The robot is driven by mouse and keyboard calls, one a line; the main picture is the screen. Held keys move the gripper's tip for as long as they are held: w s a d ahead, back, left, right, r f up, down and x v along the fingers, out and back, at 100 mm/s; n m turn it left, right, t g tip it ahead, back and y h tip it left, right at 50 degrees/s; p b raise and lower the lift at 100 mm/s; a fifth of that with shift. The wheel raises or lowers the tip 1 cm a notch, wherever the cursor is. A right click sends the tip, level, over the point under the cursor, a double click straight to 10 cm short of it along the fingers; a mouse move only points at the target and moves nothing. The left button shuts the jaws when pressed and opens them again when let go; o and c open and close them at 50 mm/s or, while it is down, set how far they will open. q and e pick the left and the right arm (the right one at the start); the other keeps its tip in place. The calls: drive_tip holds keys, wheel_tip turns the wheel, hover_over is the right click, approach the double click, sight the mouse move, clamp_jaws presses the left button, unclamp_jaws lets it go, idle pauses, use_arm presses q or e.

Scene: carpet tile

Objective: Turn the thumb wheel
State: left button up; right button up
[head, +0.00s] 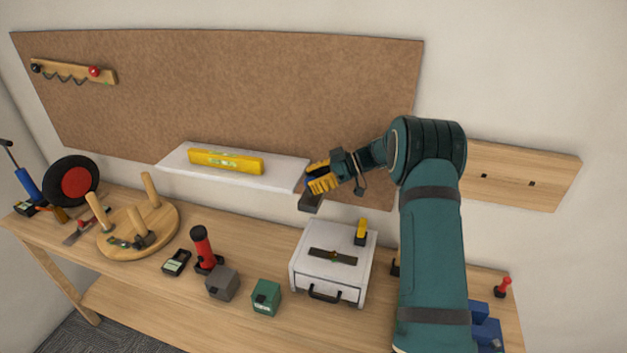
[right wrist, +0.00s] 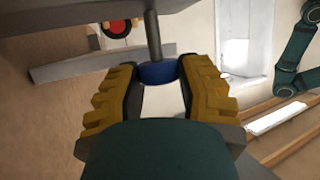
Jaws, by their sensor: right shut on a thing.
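The thumb wheel is a small blue ring (right wrist: 158,72) on a grey rod (right wrist: 153,35) in the right wrist view. In the head view only a bit of blue (head: 308,183) shows beside the fingers, at the right end of the white shelf (head: 284,181). My right gripper (head: 318,182) has yellow ribbed fingers and is shut on the wheel. The fingertips sit on both sides of it in the wrist view (right wrist: 158,74). A dark grey block (head: 310,202) shows just below the fingers. The fingers hide much of the wheel. My left gripper is not in view.
A yellow level (head: 226,161) lies on the shelf, below a brown board (head: 230,90). The wooden bench (head: 150,268) below holds a white case (head: 316,279), a green box (head: 266,297), a grey box (head: 222,283), a red torch (head: 202,247) and a round stool (head: 170,217). Air left of the gripper is open.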

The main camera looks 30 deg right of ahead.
drive_tip(key=shift+a, duration=0.15)
drive_tip(key=o, duration=0.9)
drive_tip(key=shift+c, duration=0.2)
drive_tip(key=shift+w, duration=0.1)
drive_tip(key=shift+r, duration=0.3)
wheel_tip(320, 180, up, 9)
drive_tip(key=shift+a+r, duration=0.1)
drive_tip(key=shift+r, duration=0.05)
